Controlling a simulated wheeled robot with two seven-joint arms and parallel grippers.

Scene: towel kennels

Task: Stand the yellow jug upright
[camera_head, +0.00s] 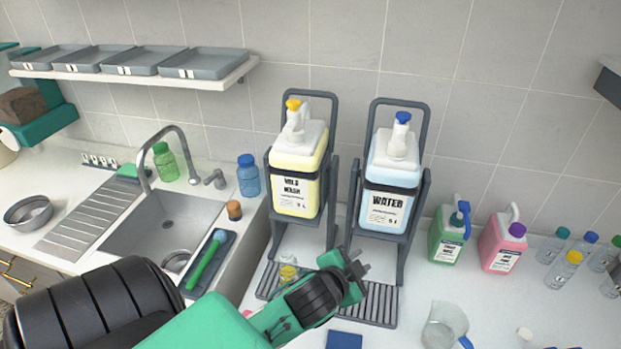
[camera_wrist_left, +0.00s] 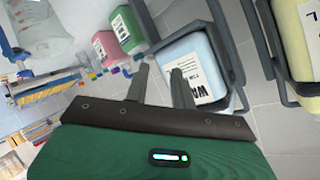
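The yellow jug (camera_head: 297,183), labelled as wash and with a white top and yellow cap, sits in the left grey cradle stand (camera_head: 333,185). Its lean looks much like that of the blue water jug (camera_head: 390,190) beside it; I cannot tell whether it is exactly upright. My left gripper (camera_head: 358,263) is open and empty, below and right of the yellow jug, in front of the water stand. In the left wrist view its fingers (camera_wrist_left: 160,85) are apart, with the water jug (camera_wrist_left: 190,65) behind them. My right gripper is not in view.
A small clear container (camera_head: 288,271) with yellow contents stands under the yellow jug. A clear pitcher (camera_head: 443,325), green (camera_head: 447,238) and pink (camera_head: 500,245) bottles stand at right. The sink (camera_head: 160,225) is at left. Free counter lies between the pitcher and the coloured bottles.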

